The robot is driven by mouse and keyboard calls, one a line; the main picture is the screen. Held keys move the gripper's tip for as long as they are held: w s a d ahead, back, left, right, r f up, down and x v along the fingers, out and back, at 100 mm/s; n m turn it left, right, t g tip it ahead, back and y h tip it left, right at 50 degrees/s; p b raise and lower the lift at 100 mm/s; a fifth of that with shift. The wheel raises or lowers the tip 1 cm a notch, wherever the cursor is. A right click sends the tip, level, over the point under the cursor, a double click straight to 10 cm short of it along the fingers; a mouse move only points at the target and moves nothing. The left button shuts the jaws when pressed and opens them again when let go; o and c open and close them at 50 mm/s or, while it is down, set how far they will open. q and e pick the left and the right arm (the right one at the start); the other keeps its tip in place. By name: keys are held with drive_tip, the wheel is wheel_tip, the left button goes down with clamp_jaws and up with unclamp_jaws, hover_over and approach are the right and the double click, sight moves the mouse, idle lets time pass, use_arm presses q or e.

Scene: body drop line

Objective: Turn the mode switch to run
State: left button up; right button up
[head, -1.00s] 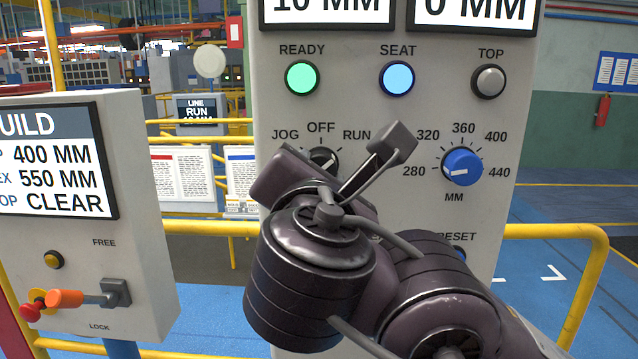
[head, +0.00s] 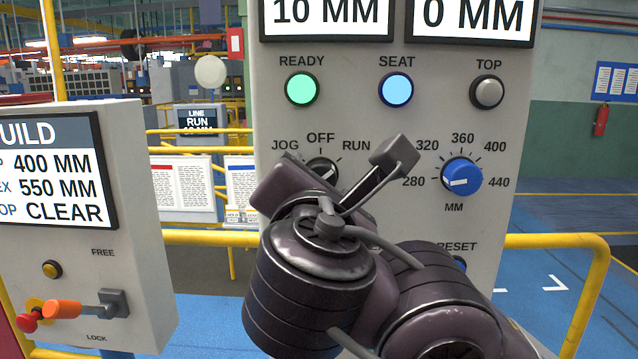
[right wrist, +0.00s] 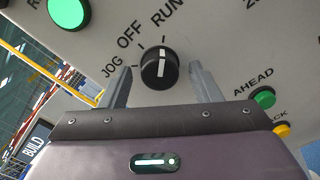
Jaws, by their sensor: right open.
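The mode switch (head: 322,167) is a black round knob with a white line, under the labels JOG, OFF and RUN on the grey panel (head: 400,125). In the right wrist view the switch (right wrist: 158,70) is clear to see, and its white line appears to point toward the RUN side. My right gripper (right wrist: 162,84) is open, with one finger to each side of the knob and gaps between. Whether the tips touch the panel I cannot tell. In the head view my right arm hides the lower part of the knob. My left gripper is not in view.
A blue dial (head: 462,178) is to the right of the switch. A green AHEAD button (right wrist: 264,98) is right of the gripper in the wrist view. A second panel (head: 135,215) with an orange-handled lever (head: 62,310) stands left. A yellow rail (head: 560,241) runs behind.

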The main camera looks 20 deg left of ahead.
drive_tip(key=b+v, duration=0.1)
drive_tip(key=v, duration=0.6)
drive_tip(key=shift+s, duration=0.4)
drive_tip(key=shift+d, duration=0.15)
